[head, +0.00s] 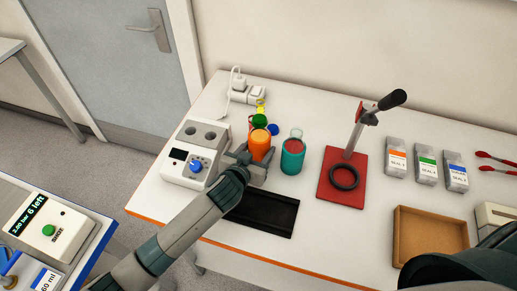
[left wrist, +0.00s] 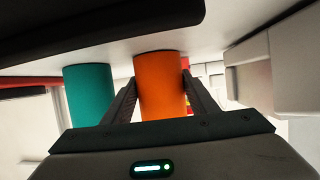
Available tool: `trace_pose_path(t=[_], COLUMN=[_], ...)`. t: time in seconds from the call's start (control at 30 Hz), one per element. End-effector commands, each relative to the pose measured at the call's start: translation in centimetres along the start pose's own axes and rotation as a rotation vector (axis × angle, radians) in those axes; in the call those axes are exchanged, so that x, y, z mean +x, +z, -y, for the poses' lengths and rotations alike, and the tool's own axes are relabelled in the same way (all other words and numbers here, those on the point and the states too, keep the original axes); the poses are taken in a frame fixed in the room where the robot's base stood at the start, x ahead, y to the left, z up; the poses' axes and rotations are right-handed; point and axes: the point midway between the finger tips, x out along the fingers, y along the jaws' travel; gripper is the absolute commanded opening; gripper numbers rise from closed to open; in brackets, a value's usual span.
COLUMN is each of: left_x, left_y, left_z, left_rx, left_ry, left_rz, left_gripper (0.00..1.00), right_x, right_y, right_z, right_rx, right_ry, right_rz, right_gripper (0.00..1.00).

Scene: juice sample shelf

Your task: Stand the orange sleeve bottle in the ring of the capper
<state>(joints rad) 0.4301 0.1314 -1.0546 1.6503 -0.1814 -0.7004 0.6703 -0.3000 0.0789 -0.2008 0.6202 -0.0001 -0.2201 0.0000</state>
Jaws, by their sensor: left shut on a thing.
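The orange sleeve bottle (head: 260,145) is upright at the table's back left, beside the teal sleeve bottle (head: 292,155). My left gripper (head: 252,160) is shut on the orange bottle. The left wrist view, which looks upside down, shows the orange sleeve (left wrist: 160,85) between both fingers, with the teal sleeve (left wrist: 88,95) apart beside it. The bottle's base is at or very near the white tabletop; I cannot tell if it touches. The capper (head: 340,190) has a red base, a lever with a black handle and an empty black ring (head: 344,177). My right gripper is out of view.
A black tray (head: 262,213) lies in front of the bottles. A white device with a blue knob (head: 196,150) stands left. Coloured caps (head: 260,121) lie behind. Seal boxes (head: 426,171) and a brown tray (head: 430,237) are right of the capper.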

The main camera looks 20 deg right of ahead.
Motion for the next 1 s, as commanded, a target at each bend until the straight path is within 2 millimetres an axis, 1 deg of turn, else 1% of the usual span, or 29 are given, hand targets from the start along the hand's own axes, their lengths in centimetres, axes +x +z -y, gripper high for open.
trace_pose_path(t=[0.03, 0.3, 0.4, 1.0], left_x=[-0.3, -1.0, -1.1, -1.2], left_y=[-0.5, -2.4, -2.9, -3.0], left_z=[0.1, 0.0, 0.0, 0.0], left_rx=[-0.001, -0.003, -0.002, -0.002], left_ry=[-0.002, 0.0, 0.0, 0.001], left_rz=[0.003, -0.001, -0.002, -0.003], left_gripper=[0.22, 0.22, 0.22, 0.22], right_x=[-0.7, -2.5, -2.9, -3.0], right_y=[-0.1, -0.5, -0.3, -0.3], right_z=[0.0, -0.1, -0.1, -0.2], right_rx=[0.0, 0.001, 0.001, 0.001], right_ry=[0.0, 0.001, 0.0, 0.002], right_rz=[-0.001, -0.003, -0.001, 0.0], right_gripper=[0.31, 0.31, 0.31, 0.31])
